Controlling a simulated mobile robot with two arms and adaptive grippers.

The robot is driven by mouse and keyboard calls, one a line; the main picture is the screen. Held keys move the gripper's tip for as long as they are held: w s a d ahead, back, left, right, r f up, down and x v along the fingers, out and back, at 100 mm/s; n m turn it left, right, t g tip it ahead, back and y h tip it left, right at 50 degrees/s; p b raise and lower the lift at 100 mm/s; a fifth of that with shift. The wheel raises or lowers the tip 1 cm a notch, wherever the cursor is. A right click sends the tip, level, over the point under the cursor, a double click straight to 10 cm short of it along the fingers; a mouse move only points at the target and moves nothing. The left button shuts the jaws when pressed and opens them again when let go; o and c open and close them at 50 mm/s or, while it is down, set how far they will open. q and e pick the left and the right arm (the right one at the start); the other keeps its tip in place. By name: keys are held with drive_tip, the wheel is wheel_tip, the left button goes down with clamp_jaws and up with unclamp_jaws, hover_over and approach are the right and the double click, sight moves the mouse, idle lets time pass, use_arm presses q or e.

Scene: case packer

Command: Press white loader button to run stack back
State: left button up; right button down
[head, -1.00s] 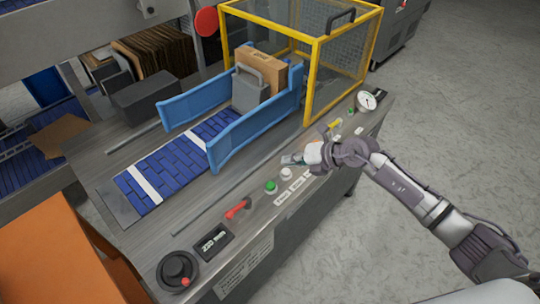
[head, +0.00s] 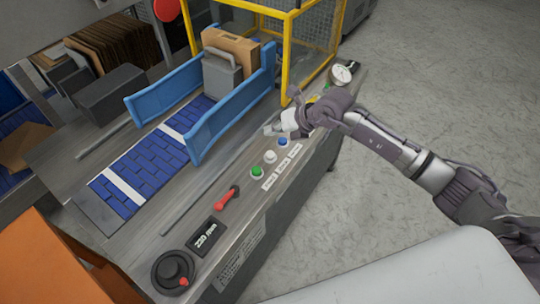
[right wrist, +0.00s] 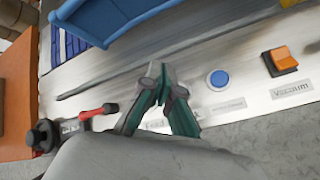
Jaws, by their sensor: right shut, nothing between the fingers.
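The white button (head: 270,156) sits on the sloped front panel, between a green button (head: 257,171) and a blue button (head: 282,141). My right gripper (head: 268,130) is shut and empty, with its tips above and behind the white button in the head view, apart from it in the picture. In the right wrist view, the closed fingers (right wrist: 157,72) cover the area left of the blue button, and I cannot see the white button there. A brown carton stack (head: 230,45) stands behind a grey pusher (head: 220,75) between blue side rails. My left gripper is not in view.
A red lever (head: 228,198), a display (head: 205,236) and a black knob (head: 172,270) lie further along the panel. An orange vacuum switch (right wrist: 278,61) is right of the blue button. A yellow guard frame (head: 287,50) rises behind my right arm.

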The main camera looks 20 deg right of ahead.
drive_tip(key=b, duration=0.4)
hover_over(272, 154)
wheel_tip(272, 154, down, 6)
drive_tip(key=shift+r, duration=0.25)
drive_tip(key=shift+f+b, duration=0.3)
drive_tip(key=shift+f, duration=0.45)
drive_tip(key=shift+f, duration=0.4)
